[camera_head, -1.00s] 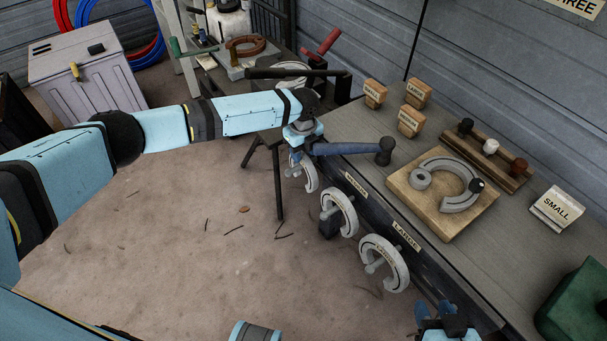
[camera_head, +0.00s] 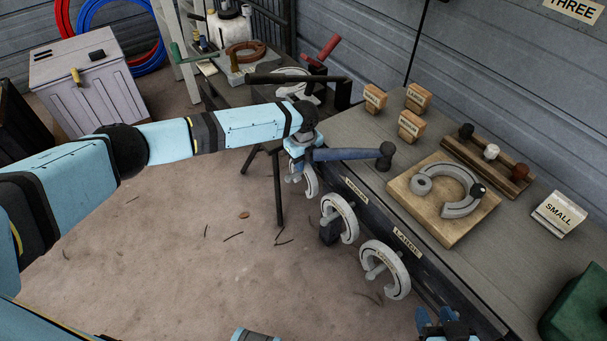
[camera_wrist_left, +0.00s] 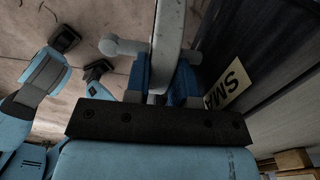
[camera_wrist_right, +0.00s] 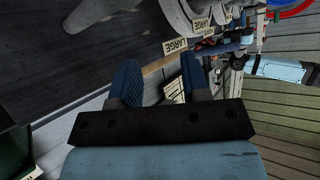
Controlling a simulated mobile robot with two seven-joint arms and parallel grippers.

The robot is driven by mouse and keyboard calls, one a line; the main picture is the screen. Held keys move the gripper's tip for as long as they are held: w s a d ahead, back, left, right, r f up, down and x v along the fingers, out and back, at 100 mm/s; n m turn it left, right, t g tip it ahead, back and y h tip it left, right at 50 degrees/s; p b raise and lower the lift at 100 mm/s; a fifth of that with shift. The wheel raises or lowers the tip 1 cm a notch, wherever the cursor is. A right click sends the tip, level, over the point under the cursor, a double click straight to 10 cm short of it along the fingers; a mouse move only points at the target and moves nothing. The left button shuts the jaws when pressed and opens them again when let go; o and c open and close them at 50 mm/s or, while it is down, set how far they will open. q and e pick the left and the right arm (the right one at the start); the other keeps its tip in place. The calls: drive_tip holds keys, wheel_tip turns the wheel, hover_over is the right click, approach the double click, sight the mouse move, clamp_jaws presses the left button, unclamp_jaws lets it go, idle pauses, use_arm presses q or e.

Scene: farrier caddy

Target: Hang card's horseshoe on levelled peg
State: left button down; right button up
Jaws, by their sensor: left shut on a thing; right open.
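A white card reading SMALL (camera_head: 558,212) stands on the bench at the right. A grey horseshoe (camera_head: 311,181) is at the front of the bench, beside the far end of its label rail. My left gripper (camera_head: 296,166) is shut on this horseshoe. In the left wrist view the horseshoe (camera_wrist_left: 168,30) stands between the fingers, beside a grey peg (camera_wrist_left: 124,48) and a label starting SMA (camera_wrist_left: 232,84). I cannot tell whether it rests on the peg. My right gripper (camera_wrist_right: 163,82) is open and empty, low at the bench front.
Two more horseshoes hang at the bench front, by the MEDIUM label (camera_head: 355,190) and LARGE label (camera_head: 407,243). A wooden board (camera_head: 425,208) carries another grey shoe shape. Several lettered blocks, a rack (camera_head: 487,165) with three knobs, and a blue-handled tool (camera_head: 347,154) are near.

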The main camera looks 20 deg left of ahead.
use_arm(q)
drive_tip(key=shift+r, duration=0.15)
drive_tip(key=shift+r+p, duration=0.75)
drive_tip(key=shift+p, duration=0.2)
drive_tip(key=shift+r, duration=0.15)
drive_tip(key=shift+r+p, duration=2.45)
drive_tip(key=shift+p, duration=0.05)
